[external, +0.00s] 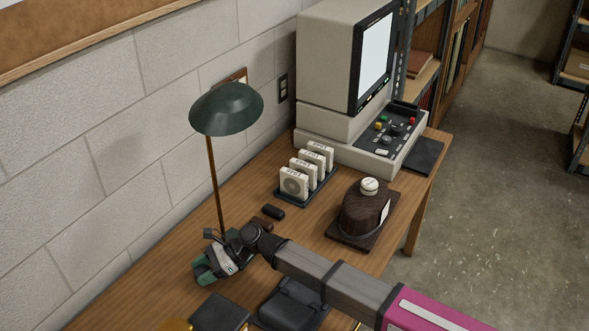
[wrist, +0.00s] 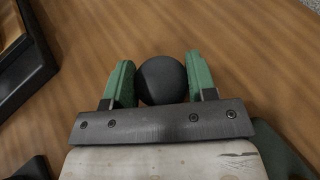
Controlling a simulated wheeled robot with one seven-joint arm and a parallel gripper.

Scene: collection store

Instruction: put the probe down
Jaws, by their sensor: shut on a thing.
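My gripper (wrist: 160,75) has two green fingers, one on each side of a dark, round-ended thing, which I take to be the probe (wrist: 161,80). The fingers are shut on it in the wrist view, and wood tabletop shows beyond it. In the external view my gripper (external: 207,272) is over the near left part of the wooden table (external: 150,295), by the foot of the lamp. The probe cannot be made out there, and I cannot tell how far it is from the tabletop.
A green-shaded lamp (external: 226,108) rises close behind my gripper. A rack of white cartridges (external: 293,183), a dark wooden form (external: 365,210) and a computer terminal (external: 330,60) stand farther back. A dark pad (external: 220,313) lies in front.

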